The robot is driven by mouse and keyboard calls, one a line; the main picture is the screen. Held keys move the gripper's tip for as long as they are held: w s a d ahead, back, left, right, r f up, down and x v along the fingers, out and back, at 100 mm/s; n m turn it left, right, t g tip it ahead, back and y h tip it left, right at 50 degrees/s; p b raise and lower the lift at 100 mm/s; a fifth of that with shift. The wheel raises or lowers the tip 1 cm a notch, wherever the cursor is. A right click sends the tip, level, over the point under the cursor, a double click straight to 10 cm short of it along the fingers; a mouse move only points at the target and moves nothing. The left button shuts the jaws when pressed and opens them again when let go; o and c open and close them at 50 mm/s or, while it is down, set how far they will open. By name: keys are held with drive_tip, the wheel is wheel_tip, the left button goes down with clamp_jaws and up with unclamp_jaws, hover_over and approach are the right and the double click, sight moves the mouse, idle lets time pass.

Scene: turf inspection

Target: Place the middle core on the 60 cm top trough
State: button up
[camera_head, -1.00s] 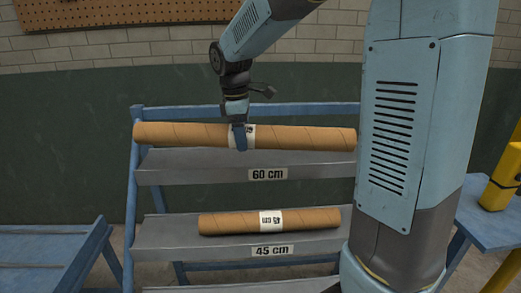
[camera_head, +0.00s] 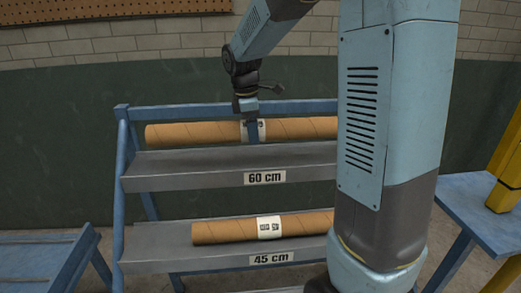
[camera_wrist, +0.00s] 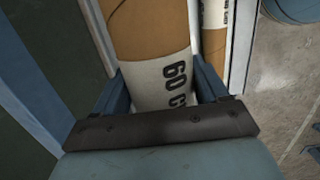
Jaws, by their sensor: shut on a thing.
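A long brown cardboard core (camera_head: 195,134) with a white label lies level at the grey 60 cm top trough (camera_head: 200,168) of the blue rack. My gripper (camera_head: 253,131) comes down from above and is shut around the core at its label. In the wrist view the two fingers (camera_wrist: 160,92) straddle the core (camera_wrist: 148,32), whose label reads "60 C". The core sits towards the back of the trough; whether it touches the trough floor I cannot tell. My arm hides the rack's right end.
A shorter labelled core (camera_head: 225,232) rests on the 45 cm trough (camera_head: 180,258) below. A blue table (camera_head: 40,255) stands at the left. Another blue table (camera_head: 480,205) with a yellow object (camera_head: 508,165) stands at the right. A green and brick wall is behind.

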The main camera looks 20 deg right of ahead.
drive_tip(key=w+d+f, duration=0.1)
drive_tip(key=d+f, duration=0.1)
drive_tip(key=f, duration=0.1)
drive_tip(key=w+d+f, duration=0.1)
drive_tip(key=f, duration=0.1)
drive_tip(key=shift+w+d+f, duration=0.15)
drive_tip(key=shift+w+d, duration=0.15)
drive_tip(key=shift+w, duration=0.05)
wheel_tip(320, 180, down, 4)
drive_tip(key=shift+w+d+r, duration=0.15)
drive_tip(key=shift+r, duration=0.1)
drive_tip(key=o, duration=1.6)
drive_tip(key=shift+c, duration=0.2)
